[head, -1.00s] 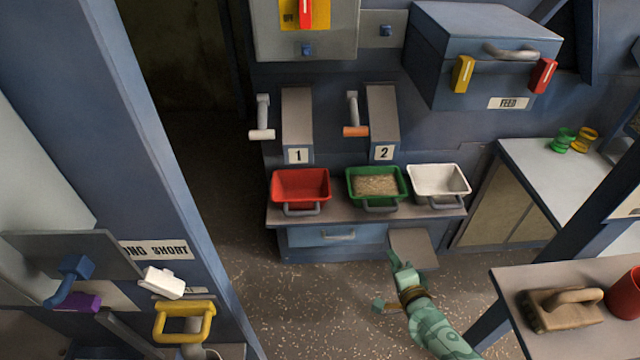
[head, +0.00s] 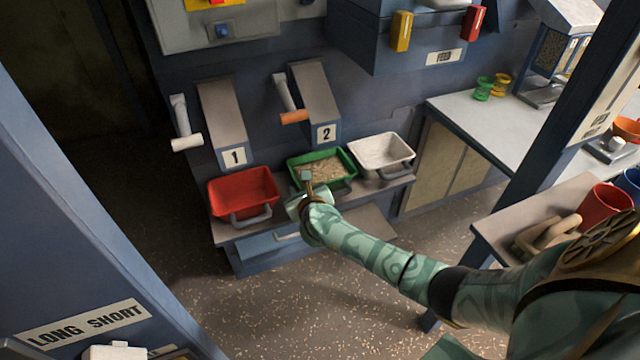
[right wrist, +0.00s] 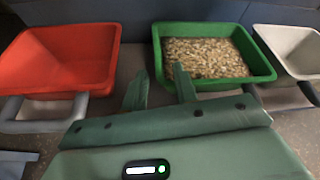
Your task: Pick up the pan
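Three pans with grey front handles stand in a row on a shelf: a red one (head: 243,190), a green one (head: 349,165) holding pale grain, and a white one (head: 382,151). My right gripper (head: 307,186) is at the green pan's front left corner in the head view and covers part of it. In the right wrist view the fingers (right wrist: 160,88) are apart with nothing between them, in front of the green pan's left side (right wrist: 222,84). Whether they touch it I cannot tell. The green pan's handle is mostly hidden. My left gripper is out of view.
Chutes marked 1 (head: 222,120) and 2 (head: 316,98), with levers, slope down behind the pans. A blue drawer (head: 262,245) is under the shelf. A side table (head: 490,222) with a brush and red cup stands at right. The floor in front is clear.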

